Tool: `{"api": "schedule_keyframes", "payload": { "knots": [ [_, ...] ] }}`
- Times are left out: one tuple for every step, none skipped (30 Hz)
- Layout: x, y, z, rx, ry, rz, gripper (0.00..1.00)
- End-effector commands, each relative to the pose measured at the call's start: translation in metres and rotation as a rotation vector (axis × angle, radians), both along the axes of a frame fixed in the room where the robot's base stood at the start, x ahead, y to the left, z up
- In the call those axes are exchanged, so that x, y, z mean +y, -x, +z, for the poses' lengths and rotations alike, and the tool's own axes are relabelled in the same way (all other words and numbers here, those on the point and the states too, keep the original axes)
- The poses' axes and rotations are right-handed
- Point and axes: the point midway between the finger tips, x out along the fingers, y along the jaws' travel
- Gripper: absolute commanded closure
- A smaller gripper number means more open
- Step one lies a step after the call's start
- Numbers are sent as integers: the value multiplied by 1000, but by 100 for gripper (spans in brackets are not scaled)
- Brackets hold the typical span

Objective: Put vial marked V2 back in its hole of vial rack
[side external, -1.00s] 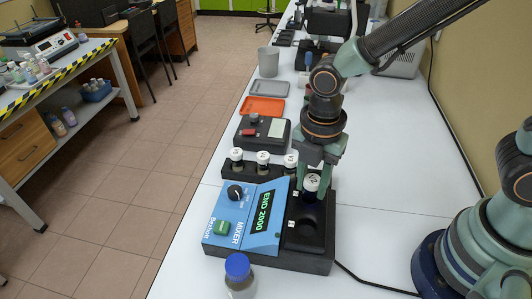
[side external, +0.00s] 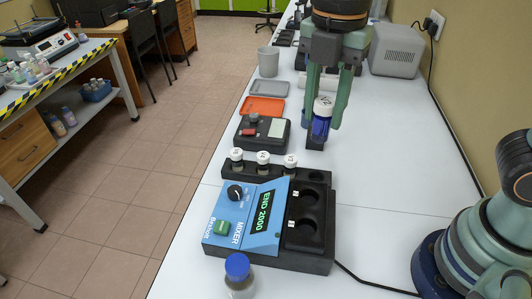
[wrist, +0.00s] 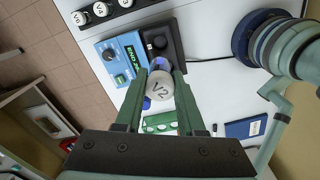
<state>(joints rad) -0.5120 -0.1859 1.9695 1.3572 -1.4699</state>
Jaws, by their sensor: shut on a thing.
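My gripper (side external: 323,132) is shut on a vial with a white cap and blue body (side external: 321,122). In the wrist view the cap of this vial (wrist: 159,88) reads V2 between the fingers. The vial hangs roughly upright, clear of the mixer. The black vial rack (side external: 226,172) stands behind the mixer and holds three white-capped vials (side external: 263,159) in a row. Its right-end hole (side external: 316,177) is empty. The blue mixer (side external: 246,217) shows END 2000 on its display. Both wells of its black block (side external: 311,196) are empty.
A bottle with a blue cap (side external: 237,268) stands in front of the mixer. A dark device with a red button (side external: 262,133) and an orange tray (side external: 262,106) lie behind the rack.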

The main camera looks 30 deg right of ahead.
Motion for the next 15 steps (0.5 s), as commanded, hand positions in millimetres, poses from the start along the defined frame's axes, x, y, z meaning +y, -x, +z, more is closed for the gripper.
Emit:
{"api": "schedule_keyframes", "payload": {
  "knots": [
    [0,0,10,-4,-2,0,100],
    [0,0,14,-3,-1,0,100],
    [0,-1,19,-3,-1,0,100],
    [0,0,23,-2,-1,0,100],
    [0,0,25,-2,-1,0,100],
    [0,-1,28,-1,0,0,100],
    [-1,-1,29,0,0,-1,100],
    [-1,-3,28,2,1,-1,100],
    [-3,-6,25,4,2,-2,100],
    [-4,-9,22,4,2,-3,100],
    [-6,-12,16,6,3,-4,100],
    [-10,-18,7,7,3,-5,100],
    [-13,-23,-1,9,4,-6,100],
    [-17,-28,-10,10,4,-7,100],
    [-22,-35,-23,12,5,-8,100]
  ]
}}
